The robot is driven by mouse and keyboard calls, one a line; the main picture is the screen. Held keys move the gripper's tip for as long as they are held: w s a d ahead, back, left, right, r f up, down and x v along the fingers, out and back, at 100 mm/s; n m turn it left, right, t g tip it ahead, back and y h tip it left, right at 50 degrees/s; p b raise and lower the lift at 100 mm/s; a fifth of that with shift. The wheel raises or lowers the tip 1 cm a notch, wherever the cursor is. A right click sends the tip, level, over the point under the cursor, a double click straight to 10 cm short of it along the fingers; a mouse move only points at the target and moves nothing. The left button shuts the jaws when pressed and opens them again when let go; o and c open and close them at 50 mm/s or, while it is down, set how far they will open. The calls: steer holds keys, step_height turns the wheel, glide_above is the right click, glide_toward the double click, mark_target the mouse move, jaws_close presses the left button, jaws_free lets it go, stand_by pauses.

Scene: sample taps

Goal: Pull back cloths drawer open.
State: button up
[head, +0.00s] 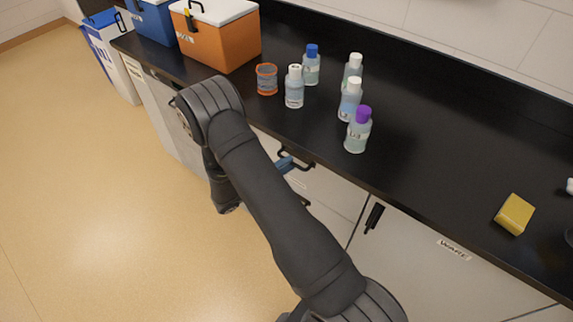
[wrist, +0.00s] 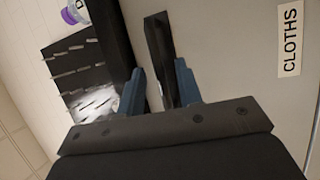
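The cloths drawer is a pale front with a white label reading CLOTHS (wrist: 290,38) in the wrist view. Its black bar handle (wrist: 157,45) runs lengthwise between the two blue fingers of my gripper (wrist: 160,72). The fingers stand apart, one on each side of the bar, with a gap showing, so they look open around it. In the head view the blue fingertips (head: 285,163) are at the dark handle (head: 302,160) just below the counter edge. My forearm hides much of the drawer front there. The drawer looks closed, though little of it shows.
The black counter (head: 430,180) overhangs the drawers. Several bottles, including a purple-capped one (head: 358,130), stand near its edge. An orange cooler (head: 218,35) and a yellow sponge (head: 514,214) also rest on it. A cabinet labelled WASTE (head: 455,249) is to the right. The floor (head: 90,180) is clear.

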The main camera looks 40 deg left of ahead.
steer(key=shift+w+d, duration=0.15)
steer(key=shift+w, duration=0.15)
jaws_close()
steer(key=shift+s, duration=0.15)
steer(key=s, duration=3.4)
steer(key=shift+s, duration=0.1)
